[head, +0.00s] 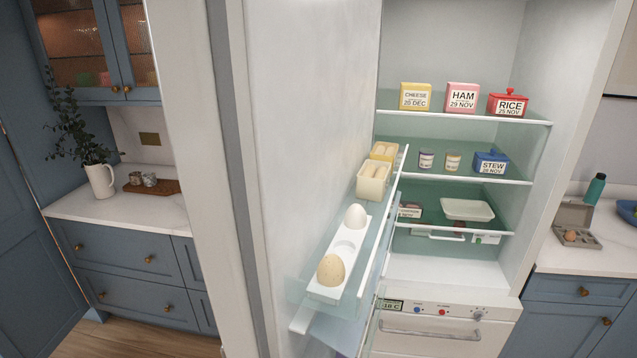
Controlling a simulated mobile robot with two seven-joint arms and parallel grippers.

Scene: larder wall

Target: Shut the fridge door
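The fridge door (300,120) stands wide open at the left of the fridge, its white inner face toward me. A door shelf holds a white egg rack (349,246) with two eggs, one pale (355,216) and one speckled (331,269). Pale yellow tubs (373,182) sit farther along the door. The lit fridge interior (450,270) shows glass shelves with labelled boxes for cheese (415,97), ham (462,97), rice (508,104) and stew (491,162). Neither of my grippers is in view.
A counter (120,212) with a plant in a white jug (101,181) and a wooden board (152,187) is at the left. At the right, a counter (580,250) holds an egg carton (573,228) and a teal bottle (595,189). A panel with knobs (445,312) lies below the fridge interior.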

